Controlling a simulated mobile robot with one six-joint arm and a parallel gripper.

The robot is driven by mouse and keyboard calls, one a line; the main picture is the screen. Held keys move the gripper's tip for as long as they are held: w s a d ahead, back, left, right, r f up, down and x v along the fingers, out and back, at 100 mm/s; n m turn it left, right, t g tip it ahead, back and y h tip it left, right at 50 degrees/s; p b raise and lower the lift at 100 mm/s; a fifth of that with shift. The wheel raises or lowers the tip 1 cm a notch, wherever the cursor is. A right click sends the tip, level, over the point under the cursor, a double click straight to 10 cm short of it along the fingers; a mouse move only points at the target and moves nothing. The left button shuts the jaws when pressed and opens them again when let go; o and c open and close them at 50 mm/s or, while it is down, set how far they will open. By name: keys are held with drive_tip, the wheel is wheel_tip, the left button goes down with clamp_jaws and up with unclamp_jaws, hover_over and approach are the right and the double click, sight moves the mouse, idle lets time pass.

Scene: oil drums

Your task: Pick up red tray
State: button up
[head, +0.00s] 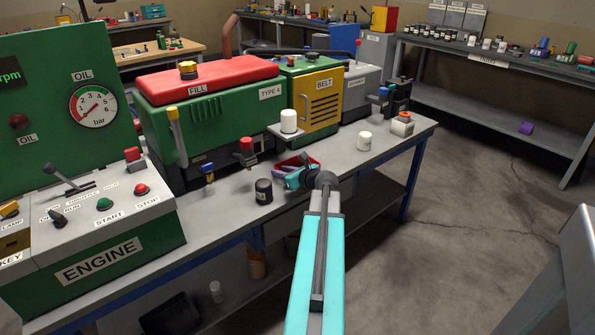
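The red tray (314,162) is small and sits on the grey workbench, in front of the green engine. Only parts of its red rim show, because the end of my arm covers much of it. My gripper (286,180) is at the tray, at the far end of my teal arm. Its fingers are too small and hidden to tell whether they are open or shut, or whether they touch the tray.
A black canister (263,191) stands left of the tray. A white canister (364,141) and an orange-capped jar (402,124) stand to the right. The green engine (215,125) rises behind. The control panel (100,220) is at left. Floor (470,240) at right is clear.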

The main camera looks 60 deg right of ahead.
drive_tip(key=shift+c, duration=0.3)
clamp_jaws()
drive_tip(key=shift+r, duration=0.1)
